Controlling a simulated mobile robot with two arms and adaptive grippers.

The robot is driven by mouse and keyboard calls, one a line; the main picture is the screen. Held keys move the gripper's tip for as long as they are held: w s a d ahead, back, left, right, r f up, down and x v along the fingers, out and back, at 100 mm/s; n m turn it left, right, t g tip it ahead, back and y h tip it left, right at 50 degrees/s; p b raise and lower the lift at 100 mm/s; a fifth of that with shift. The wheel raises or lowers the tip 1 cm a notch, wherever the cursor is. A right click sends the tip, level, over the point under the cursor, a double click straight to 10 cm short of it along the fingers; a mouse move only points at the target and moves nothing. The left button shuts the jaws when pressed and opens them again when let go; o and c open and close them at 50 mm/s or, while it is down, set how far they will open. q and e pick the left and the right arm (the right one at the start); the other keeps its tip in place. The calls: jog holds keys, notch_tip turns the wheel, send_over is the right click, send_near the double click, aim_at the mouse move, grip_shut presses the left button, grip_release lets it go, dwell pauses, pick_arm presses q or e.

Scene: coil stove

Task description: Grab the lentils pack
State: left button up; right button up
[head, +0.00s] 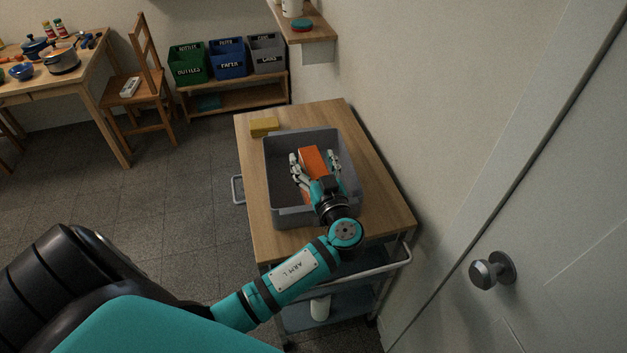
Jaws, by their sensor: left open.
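An orange pack (312,157), which looks like the lentils pack though no label can be read, is inside a grey bin (269,170) on a wooden-topped cart. My left gripper (315,164) reaches into the bin from the near side. Its fingers are open, one on the left and one on the right of the orange pack. I cannot tell whether either finger touches it. The gripper's palm hides the near part of the pack. My right gripper is not in view.
A yellow item (264,126) lies on the cart top (382,194) behind the bin. A wall and a door with a knob (492,270) stand close on the right. Sorting bins (228,62), a chair (142,85) and a table with pots are at the back left. Open floor lies left.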

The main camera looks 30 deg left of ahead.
pick_arm(q)
jog(key=shift+c, duration=0.4)
grip_shut()
jog(key=shift+r, duration=0.15)
